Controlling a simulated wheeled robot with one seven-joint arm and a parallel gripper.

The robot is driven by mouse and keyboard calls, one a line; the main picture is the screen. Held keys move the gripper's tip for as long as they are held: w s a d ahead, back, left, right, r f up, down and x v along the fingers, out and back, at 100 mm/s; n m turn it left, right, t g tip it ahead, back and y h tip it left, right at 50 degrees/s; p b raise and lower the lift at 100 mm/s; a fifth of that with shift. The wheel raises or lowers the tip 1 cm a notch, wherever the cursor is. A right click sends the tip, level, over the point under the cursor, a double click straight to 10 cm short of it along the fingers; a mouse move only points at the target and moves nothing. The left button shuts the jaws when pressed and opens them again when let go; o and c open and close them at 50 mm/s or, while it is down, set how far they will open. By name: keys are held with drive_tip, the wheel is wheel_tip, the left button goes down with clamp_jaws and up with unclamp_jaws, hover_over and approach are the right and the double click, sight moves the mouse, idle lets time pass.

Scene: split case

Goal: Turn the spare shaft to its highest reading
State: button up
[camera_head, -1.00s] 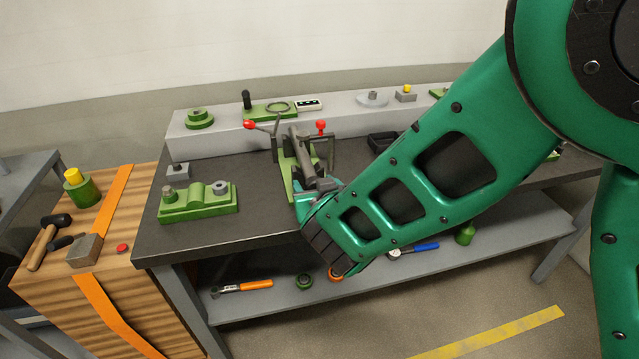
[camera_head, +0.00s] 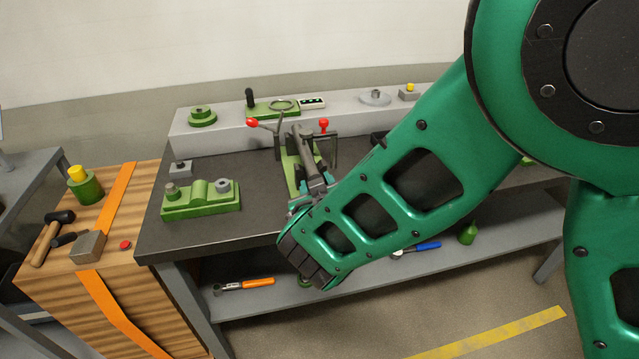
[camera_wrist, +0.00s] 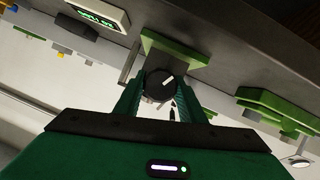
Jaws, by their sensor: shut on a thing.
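A green fixture (camera_head: 289,172) with red-knobbed levers stands on the dark bench and carries a grey shaft (camera_head: 303,145). In the wrist view, a dark round shaft end (camera_wrist: 160,85) with a white line mark sits between my fingers. The mark points toward the upper right. My gripper (camera_wrist: 158,94) is shut on this shaft end. A small display with green digits (camera_wrist: 97,14) shows in the wrist view, too small to read surely; the display (camera_head: 312,103) also stands on the rear ledge in the head view.
A green block with two grey pieces (camera_head: 201,201) stands left of the fixture. A wooden bench (camera_head: 115,285) with a mallet (camera_head: 51,238) is at the left. The bench front between block and fixture is clear.

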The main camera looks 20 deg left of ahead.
drive_tip(key=n+t+h, duration=0.1)
drive_tip(key=n, duration=0.1)
drive_tip(key=n+h, duration=0.1)
drive_tip(key=shift+w+d+f+n+t, duration=0.1)
drive_tip(key=shift+d+n+t, duration=0.1)
drive_tip(key=shift+n+t, duration=0.2)
idle(0.4)
drive_tip(key=o, duration=1)
drive_tip(key=shift+o, duration=0.2)
drive_tip(key=shift+a, duration=0.1)
drive_tip(key=shift+s, duration=0.25)
drive_tip(key=v, duration=1)
